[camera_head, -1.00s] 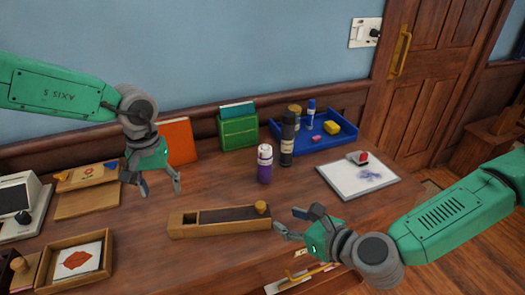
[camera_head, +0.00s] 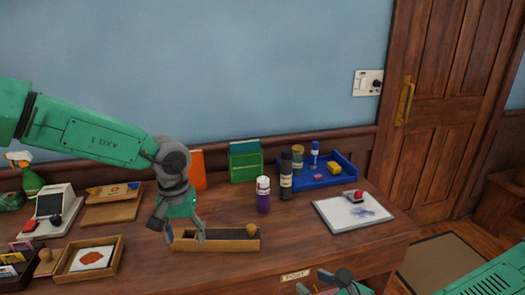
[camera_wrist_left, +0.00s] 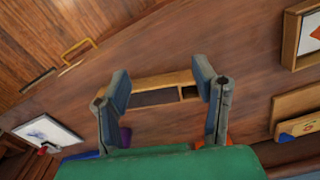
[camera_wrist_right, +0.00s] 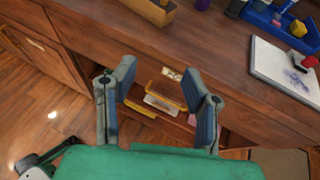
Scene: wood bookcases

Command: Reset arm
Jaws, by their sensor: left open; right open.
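My left gripper (camera_head: 182,232) is open and empty in the head view, above the desk at the left end of a long wooden box (camera_head: 225,244). In the left wrist view its fingers (camera_wrist_left: 163,90) stand apart, with the wooden box (camera_wrist_left: 150,80) beyond them. My right gripper (camera_head: 335,280) is at the bottom edge of the head view, in front of the desk's front edge and partly cut off. In the right wrist view its fingers (camera_wrist_right: 160,88) are open and empty, with an open drawer (camera_wrist_right: 165,105) beyond them.
The desk (camera_head: 300,235) carries a purple bottle (camera_head: 263,195), a dark bottle (camera_head: 286,178), a blue tray (camera_head: 345,180), a white board (camera_head: 354,212), a green box (camera_head: 245,162) and a tray with a card (camera_head: 88,262). A door (camera_head: 440,110) stands at the right.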

